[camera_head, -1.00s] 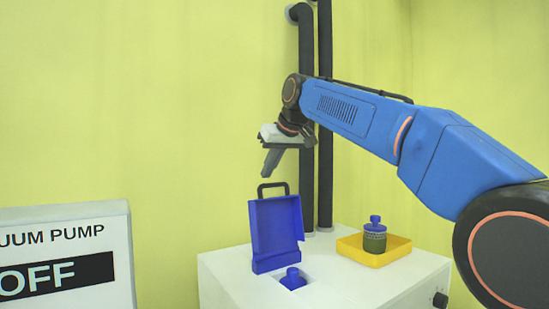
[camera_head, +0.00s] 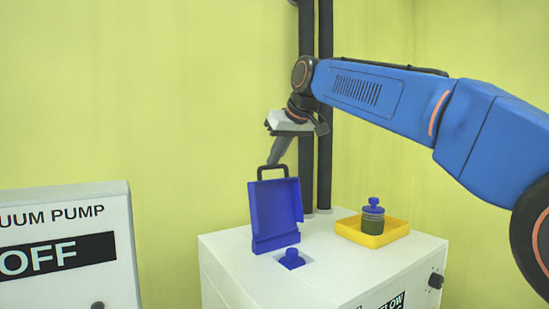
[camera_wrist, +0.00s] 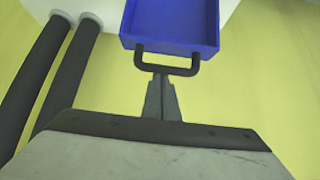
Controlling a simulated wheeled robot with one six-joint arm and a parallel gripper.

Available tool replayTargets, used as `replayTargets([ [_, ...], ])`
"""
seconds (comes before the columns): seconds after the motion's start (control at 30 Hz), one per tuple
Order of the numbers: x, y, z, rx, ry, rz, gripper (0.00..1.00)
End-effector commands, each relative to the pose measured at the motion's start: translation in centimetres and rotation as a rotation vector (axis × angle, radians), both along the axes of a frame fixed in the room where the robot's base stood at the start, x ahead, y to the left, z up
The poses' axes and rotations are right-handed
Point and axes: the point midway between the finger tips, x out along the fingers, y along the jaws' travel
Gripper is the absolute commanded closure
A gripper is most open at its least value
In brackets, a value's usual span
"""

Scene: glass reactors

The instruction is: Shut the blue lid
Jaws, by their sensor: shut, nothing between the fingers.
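The blue lid (camera_head: 275,212) stands open and upright on top of the white cabinet, with a black handle (camera_head: 272,168) on its top edge. In front of it, a blue-capped item (camera_head: 291,259) sits in the cabinet's opening. My gripper (camera_head: 275,162) is shut and empty, with its fingertips close to the handle from above and behind. In the wrist view the blue lid (camera_wrist: 172,25) is at the top, its handle (camera_wrist: 168,64) just ahead of my shut fingertips (camera_wrist: 160,76). I cannot tell whether they touch.
The white cabinet (camera_head: 235,262) also bears a yellow tray (camera_head: 372,238) with a blue-capped dark green bottle (camera_head: 373,219) at right. Black pipes (camera_head: 325,160) run up the wall behind. A vacuum pump panel reading OFF (camera_head: 65,280) stands at left.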

Motion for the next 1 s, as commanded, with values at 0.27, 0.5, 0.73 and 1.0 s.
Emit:
replayTargets([
  [0.27,-1.5,-1.0,0.2,0.041,-0.059,-0.002,1.00],
  [0.5,-3.8,-2.5,0.0,0.108,-0.160,-0.002,1.00],
  [0.73,-6.0,-4.1,-0.5,0.179,-0.265,-0.003,1.00],
  [1.0,-8.3,-5.6,-1.4,0.229,-0.340,-0.001,1.00],
])
